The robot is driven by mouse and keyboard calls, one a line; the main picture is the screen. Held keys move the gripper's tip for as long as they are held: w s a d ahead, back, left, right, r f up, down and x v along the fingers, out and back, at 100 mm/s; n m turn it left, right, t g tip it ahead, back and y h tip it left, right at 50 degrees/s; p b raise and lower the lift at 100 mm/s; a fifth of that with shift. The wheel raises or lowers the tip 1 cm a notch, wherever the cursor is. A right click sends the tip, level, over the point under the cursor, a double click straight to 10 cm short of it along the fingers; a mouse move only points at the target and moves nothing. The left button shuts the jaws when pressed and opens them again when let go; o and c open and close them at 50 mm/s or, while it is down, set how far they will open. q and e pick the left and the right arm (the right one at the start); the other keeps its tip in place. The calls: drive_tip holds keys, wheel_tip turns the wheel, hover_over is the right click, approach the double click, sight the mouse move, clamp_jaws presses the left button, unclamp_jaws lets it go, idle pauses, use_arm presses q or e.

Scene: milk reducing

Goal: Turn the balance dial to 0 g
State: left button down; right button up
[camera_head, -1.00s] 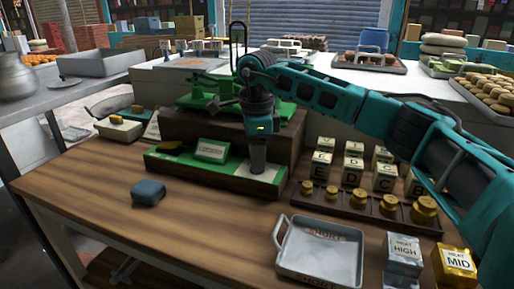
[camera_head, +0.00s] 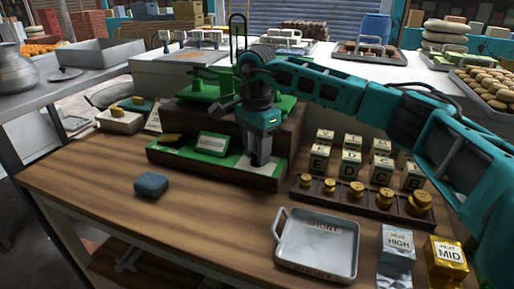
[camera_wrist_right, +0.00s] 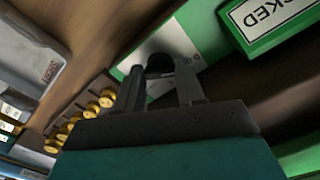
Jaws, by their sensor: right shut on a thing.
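The balance is green, on a dark wooden block, with a green base strip (camera_head: 205,168) in front. A white label plate (camera_wrist_right: 168,42) on the strip carries a black round dial knob (camera_wrist_right: 160,64). My right gripper (camera_wrist_right: 158,85) is shut on this knob, its two fingers on either side of it. In the head view my right gripper (camera_head: 260,162) points down at the right end of the strip and hides the knob. A "0" shows on the plate beside the right finger in the wrist view; the dial's exact setting cannot be read. My left gripper is not in view.
A green sign (camera_head: 213,145) stands on the strip left of my gripper. A weight rack (camera_head: 365,197) with brass weights and lettered blocks is to the right. A metal tray (camera_head: 317,246) and a blue block (camera_head: 151,185) lie on the wooden table, whose front left is clear.

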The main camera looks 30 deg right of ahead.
sight(256, 155)
drive_tip(key=shift+a, duration=0.1)
drive_tip(key=o, duration=0.8)
drive_tip(key=shift+c, duration=0.2)
drive_tip(key=shift+r, duration=0.1)
wheel_tip(256, 155, up, 13)
idle(0.4)
